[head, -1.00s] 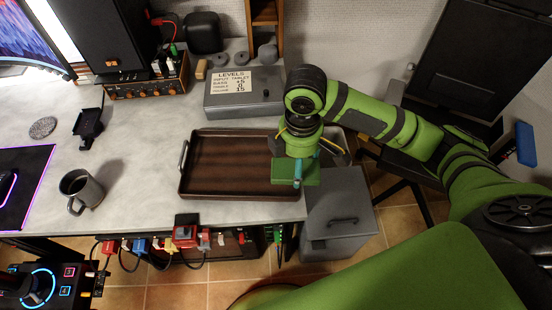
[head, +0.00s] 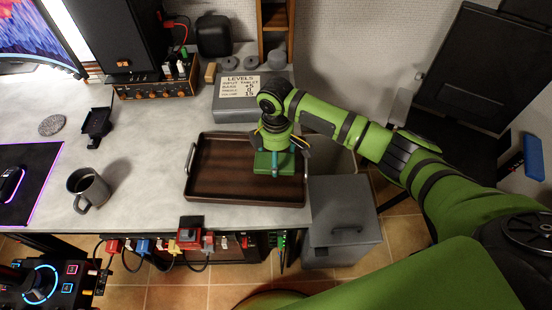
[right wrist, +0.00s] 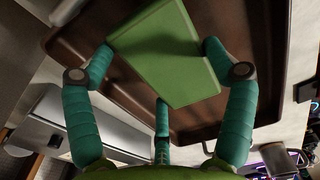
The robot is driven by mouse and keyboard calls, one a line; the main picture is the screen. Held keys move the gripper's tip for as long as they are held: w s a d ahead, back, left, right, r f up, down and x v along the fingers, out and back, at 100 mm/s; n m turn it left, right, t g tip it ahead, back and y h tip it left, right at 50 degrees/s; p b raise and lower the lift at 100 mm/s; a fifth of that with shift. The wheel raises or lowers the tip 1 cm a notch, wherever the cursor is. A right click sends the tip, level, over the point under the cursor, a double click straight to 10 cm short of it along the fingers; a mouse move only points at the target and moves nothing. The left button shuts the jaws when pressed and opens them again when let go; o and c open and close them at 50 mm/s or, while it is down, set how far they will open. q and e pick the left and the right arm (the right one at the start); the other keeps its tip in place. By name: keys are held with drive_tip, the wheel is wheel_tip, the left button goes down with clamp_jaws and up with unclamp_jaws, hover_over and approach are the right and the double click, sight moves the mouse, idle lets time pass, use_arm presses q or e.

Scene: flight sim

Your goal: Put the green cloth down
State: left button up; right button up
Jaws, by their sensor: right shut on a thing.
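The green cloth (head: 268,163), a flat folded-looking square, is in my right gripper (head: 274,152), over the right part of the brown tray (head: 222,180). In the right wrist view, the green cloth (right wrist: 165,55) sits between the teal fingers of my right gripper (right wrist: 160,75), with the tray (right wrist: 262,75) behind it. My right gripper is shut on the cloth. I cannot tell whether the cloth touches the tray floor. My left gripper is not in view.
A grey box with a levels note (head: 240,98) stands behind the tray. A grey mug (head: 88,188) is on the desk to the left. A grey bin (head: 340,215) stands beside the desk's right end. Desk between mug and tray is clear.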

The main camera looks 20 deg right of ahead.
drive_tip(key=shift+f, duration=1.2)
drive_tip(key=shift+f, duration=0.2)
drive_tip(key=o, duration=0.9)
drive_tip(key=shift+c, duration=0.2)
drive_tip(key=shift+r, duration=0.1)
wheel_tip(320, 180, up, 12)
drive_tip(key=shift+r, duration=0.15)
